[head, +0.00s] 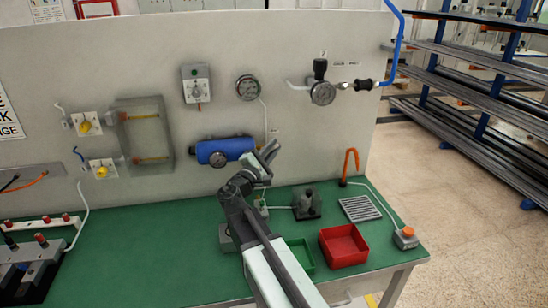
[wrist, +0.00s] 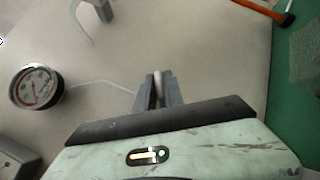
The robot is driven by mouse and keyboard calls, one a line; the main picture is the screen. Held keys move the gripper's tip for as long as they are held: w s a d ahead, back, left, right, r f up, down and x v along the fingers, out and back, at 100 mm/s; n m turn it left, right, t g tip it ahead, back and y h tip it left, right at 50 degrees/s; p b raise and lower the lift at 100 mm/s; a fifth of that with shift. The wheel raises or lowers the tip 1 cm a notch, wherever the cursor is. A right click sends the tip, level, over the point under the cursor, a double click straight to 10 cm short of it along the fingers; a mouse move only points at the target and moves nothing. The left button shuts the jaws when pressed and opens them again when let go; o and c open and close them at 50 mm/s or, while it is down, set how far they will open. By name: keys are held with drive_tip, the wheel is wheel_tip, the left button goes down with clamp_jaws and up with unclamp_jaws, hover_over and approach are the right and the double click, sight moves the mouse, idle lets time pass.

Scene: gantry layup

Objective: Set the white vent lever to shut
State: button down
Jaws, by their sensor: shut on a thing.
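My gripper (head: 268,150) is in front of the panel, just right of the blue tank (head: 224,150). In the wrist view my gripper's fingers (wrist: 158,92) are closed on a slim pale piece (wrist: 158,78), which looks like the white vent lever. Only its tip shows between the fingers. In the head view the lever is hidden behind my gripper, so I cannot tell its angle or whether it stands at open or shut.
A round gauge (head: 247,87) hangs above, and a regulator with a gauge (head: 322,93) is to the right. The bench's left middle is clear.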

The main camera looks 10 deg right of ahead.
drive_tip(key=n+t+b, duration=0.1)
drive_tip(key=n, duration=0.1)
drive_tip(key=n+t+b, duration=0.2)
drive_tip(key=shift+a+r, duration=0.15)
drive_tip(key=shift+a, duration=0.25)
drive_tip(key=n+t+b, duration=0.1)
drive_tip(key=n, duration=0.1)
drive_tip(key=n+t+y+b, duration=0.1)
drive_tip(key=shift+a+r+n+t+b, duration=0.3)
drive_tip(key=shift+a+r+b, duration=0.05)
drive_tip(key=shift+a+r+n+t+y+b, duration=0.15)
drive_tip(key=shift+a+n+t+y+b, duration=0.25)
drive_tip(key=shift+n+t+y, duration=0.9)
drive_tip(key=shift+a+r+n+t+y+b, duration=0.2)
drive_tip(key=shift+n+t+y+b, duration=0.3)
drive_tip(key=shift+n+y, duration=1.35)
drive_tip(key=shift+a+r+n+t+y+b, duration=0.1)
drive_tip(key=shift+a+n+t+y+b, duration=0.25)
drive_tip(key=shift+n+t+y, duration=1.25)
drive_tip(key=shift+n+g+h, duration=0.6)
drive_tip(key=shift+n+h, duration=0.15)
drive_tip(key=shift+n, duration=0.1)
drive_tip(key=c, duration=1.5)
unclamp_jaws()
drive_tip(key=shift+o, duration=0.2)
